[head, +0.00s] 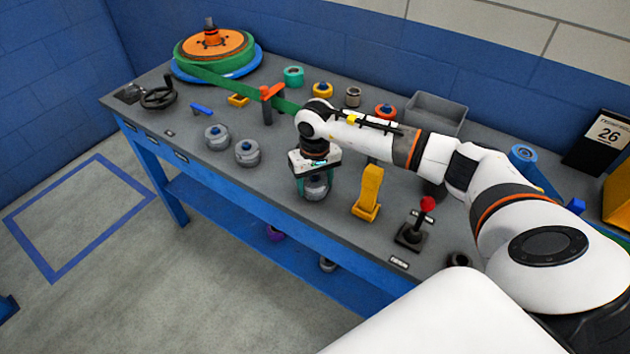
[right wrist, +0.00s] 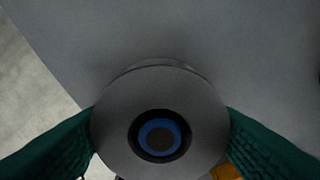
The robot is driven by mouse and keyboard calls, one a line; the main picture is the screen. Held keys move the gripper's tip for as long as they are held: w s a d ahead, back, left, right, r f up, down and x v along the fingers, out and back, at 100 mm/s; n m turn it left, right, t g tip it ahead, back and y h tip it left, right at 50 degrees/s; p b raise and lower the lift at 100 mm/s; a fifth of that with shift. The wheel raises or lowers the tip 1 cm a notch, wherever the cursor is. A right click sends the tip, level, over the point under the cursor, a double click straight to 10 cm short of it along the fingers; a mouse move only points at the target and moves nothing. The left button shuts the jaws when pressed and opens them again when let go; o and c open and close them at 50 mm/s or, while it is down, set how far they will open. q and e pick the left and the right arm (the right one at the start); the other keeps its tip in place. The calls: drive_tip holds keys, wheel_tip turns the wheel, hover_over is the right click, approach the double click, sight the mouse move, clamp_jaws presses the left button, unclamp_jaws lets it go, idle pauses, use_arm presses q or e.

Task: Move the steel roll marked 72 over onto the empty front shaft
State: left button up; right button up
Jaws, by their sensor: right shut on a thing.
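My right gripper (head: 314,180) points down at the front middle of the bench and is shut on a grey steel roll (head: 316,188). In the right wrist view, the green finger pads (right wrist: 160,135) press the roll (right wrist: 110,135) from both sides. A blue ring with a grey centre, like a shaft end, shows inside the roll's dark bore. How far down the roll sits is hidden. No number is readable on any roll. My left gripper is out of view.
A yellow bracket (head: 368,192) and a red-knobbed lever (head: 414,228) stand right of the held roll. Behind are an orange-topped reel (head: 214,45) with a green strip, several small coloured rolls and a grey bin (head: 436,112). Bare bench (head: 275,200) lies left of the gripper.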

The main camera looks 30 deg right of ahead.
drive_tip(key=shift+f, duration=0.35)
drive_tip(key=o, duration=1.3)
drive_tip(key=shift+r+p, duration=2.35)
drive_tip(key=shift+r, duration=2.9)
